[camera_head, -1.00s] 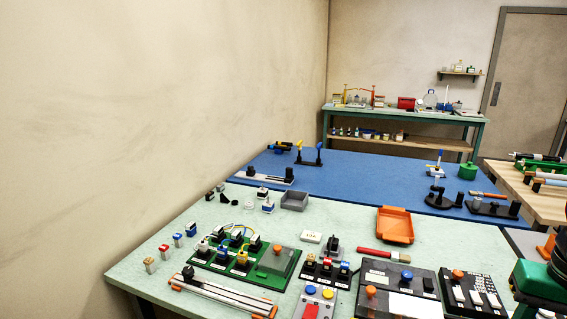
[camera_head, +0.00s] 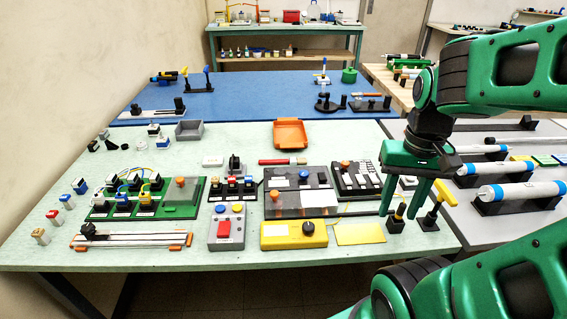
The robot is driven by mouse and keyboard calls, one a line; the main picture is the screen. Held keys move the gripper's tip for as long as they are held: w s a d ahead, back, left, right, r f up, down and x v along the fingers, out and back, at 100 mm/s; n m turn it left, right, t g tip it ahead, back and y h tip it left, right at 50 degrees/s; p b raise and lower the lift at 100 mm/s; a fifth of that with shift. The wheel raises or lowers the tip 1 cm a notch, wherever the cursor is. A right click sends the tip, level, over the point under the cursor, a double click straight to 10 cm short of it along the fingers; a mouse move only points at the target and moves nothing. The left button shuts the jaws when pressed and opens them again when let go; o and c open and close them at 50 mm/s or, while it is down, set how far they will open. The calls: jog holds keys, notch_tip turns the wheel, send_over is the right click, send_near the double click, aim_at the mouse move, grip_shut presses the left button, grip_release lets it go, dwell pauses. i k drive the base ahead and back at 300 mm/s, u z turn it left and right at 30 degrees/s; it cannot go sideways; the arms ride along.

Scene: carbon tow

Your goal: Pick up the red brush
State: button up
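My gripper (camera_head: 404,212) points down at the right side of the table, near the small black stands. It is well to the right of the brush and nearer to me. Its two green fingers are apart with nothing seen between them.
An orange tray (camera_head: 291,134) stands behind the brush. Black panels (camera_head: 298,190) and a green circuit board (camera_head: 178,200) fill the table's middle. A yellow box (camera_head: 293,235) is at the front.

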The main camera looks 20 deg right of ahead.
aim_at(293, 161)
jog(key=z, duration=0.9)
jog(key=k, duration=0.75)
jog(key=u, duration=0.65)
jog(key=i, duration=1)
jog(key=z, duration=0.05)
